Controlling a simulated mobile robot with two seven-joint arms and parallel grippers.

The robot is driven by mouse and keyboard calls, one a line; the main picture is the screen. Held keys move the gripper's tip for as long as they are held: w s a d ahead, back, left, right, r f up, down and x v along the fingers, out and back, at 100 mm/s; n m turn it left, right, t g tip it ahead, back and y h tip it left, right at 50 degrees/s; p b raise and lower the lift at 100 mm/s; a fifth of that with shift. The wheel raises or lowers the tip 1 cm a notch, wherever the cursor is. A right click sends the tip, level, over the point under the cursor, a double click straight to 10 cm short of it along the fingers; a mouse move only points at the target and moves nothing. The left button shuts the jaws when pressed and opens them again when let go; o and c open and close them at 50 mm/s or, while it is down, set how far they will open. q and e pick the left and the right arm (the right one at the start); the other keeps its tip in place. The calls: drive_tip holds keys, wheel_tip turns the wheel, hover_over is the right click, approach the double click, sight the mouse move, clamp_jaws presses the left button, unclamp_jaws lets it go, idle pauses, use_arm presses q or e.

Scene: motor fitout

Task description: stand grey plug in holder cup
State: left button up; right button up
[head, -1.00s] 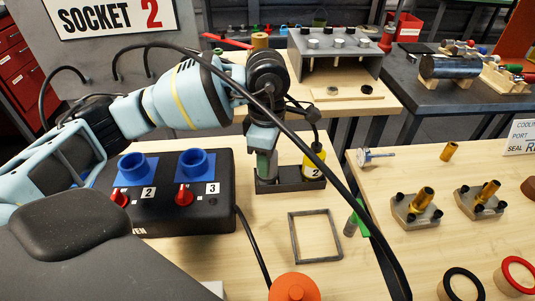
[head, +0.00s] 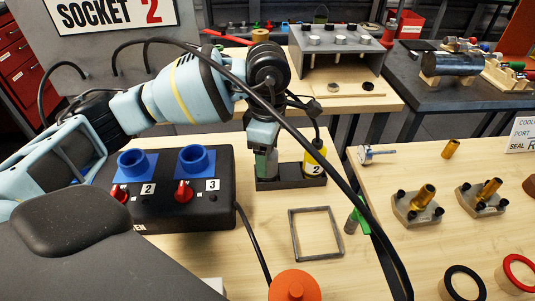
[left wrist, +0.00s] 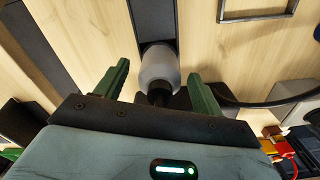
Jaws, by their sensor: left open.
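The grey plug (left wrist: 160,68) is in the left wrist view, between the two green fingers of my left gripper (left wrist: 157,74). The fingers are open, with a gap on each side of the plug. The plug stands end-on over the black holder (left wrist: 153,20), with its dark cable end toward my wrist. In the head view my left gripper (head: 266,163) is low over the left cup of the black holder (head: 292,183), and its fingers mostly hide the plug. How deep the plug sits in the cup is hidden. My right gripper is not in view.
A yellow plug marked 2 (head: 315,162) stands in the holder's right cup. A black box with blue sockets (head: 193,160) and red knobs is left. A square frame (head: 316,250) lies in front, near a green-and-grey piece (head: 355,214). A dark cable hangs across the scene.

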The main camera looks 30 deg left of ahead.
use_arm(q)
wheel_tip(320, 180, up, 7)
drive_tip(key=shift+f, duration=0.1)
idle(0.7)
